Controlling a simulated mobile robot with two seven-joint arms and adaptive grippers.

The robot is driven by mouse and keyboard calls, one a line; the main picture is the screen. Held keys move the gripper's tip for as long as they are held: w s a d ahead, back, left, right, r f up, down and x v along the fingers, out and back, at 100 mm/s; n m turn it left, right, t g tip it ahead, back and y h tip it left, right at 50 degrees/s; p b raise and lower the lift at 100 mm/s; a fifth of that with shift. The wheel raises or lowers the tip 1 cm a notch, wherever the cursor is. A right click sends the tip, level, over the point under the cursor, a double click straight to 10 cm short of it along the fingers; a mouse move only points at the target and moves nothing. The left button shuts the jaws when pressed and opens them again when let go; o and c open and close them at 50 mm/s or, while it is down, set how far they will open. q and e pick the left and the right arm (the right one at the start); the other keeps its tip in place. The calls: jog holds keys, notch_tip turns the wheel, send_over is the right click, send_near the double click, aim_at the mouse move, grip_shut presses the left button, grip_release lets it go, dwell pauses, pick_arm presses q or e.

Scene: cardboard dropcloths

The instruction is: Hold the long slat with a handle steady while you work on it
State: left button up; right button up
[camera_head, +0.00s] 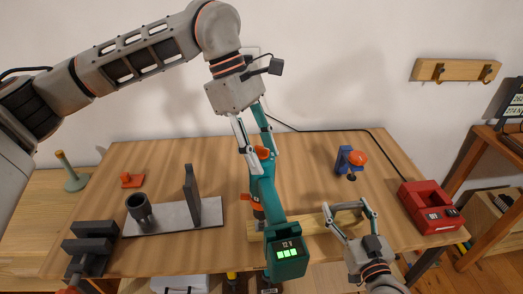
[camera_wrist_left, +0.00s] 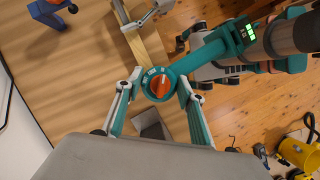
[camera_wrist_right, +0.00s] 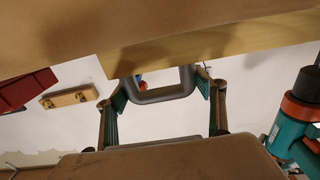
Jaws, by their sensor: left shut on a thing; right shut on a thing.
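The long wooden slat (camera_head: 310,246) lies along the table's front edge, and its grey handle (camera_wrist_right: 160,97) shows in the right wrist view. My right gripper (camera_head: 347,211) is shut on the handle, with one finger at each end of it. My left gripper (camera_head: 261,160) is shut on a teal cordless drill (camera_head: 265,192), with fingers on both sides near its orange dial (camera_wrist_left: 159,84). The drill's lit battery end (camera_head: 286,256) hangs toward the front edge. The drill stands in front of the slat's left part in the head view, and its tip is hidden.
The wooden table (camera_head: 305,170) has clear room at its middle and back. A grey plate (camera_head: 210,213) with an upright and a dark cup (camera_head: 139,209) stands left. A blue holder with an orange knob (camera_head: 352,160) stands back right, and a red box (camera_head: 430,207) at the right edge.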

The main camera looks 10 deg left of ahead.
dwell(0.8)
pick_arm(q)
jog(key=shift+r, duration=3.45)
pick_arm(e)
jog(key=o, duration=1.4)
jog(key=shift+o, duration=0.2)
jog(key=shift+s, duration=0.15)
jog(key=v, duration=1.1)
jog(key=shift+s+d, duration=0.2)
jog(key=shift+s, duration=0.15)
